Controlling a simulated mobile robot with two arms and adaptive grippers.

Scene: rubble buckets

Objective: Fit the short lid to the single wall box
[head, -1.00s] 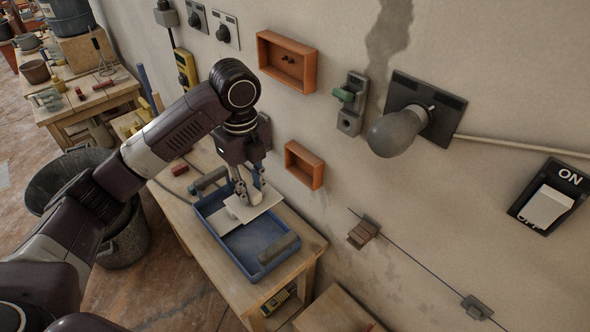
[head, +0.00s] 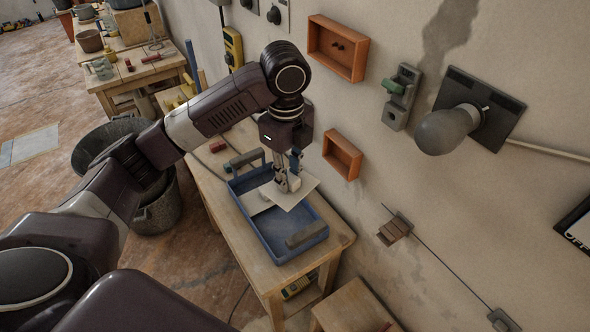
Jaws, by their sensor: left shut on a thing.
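My left gripper (head: 287,186) points down over the blue tray (head: 262,245) and is shut on a flat pale plate (head: 303,190), which looks like the short lid. The fingers hide part of this plate. Another pale flat piece (head: 257,204) shows beside it in the tray; the gap between the two is hard to judge. The smaller orange wall box (head: 342,155) is on the wall to the right of the gripper, with its open face showing. It looks like the single wall box. My right gripper is not in view.
A wider orange wall box (head: 337,47) hangs above, with small dark parts inside. A green-handled grey switch (head: 400,97) and a grey lamp (head: 450,130) are further right. The tray stands on a wooden table (head: 232,217). A dark bucket (head: 155,210) stands left of it.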

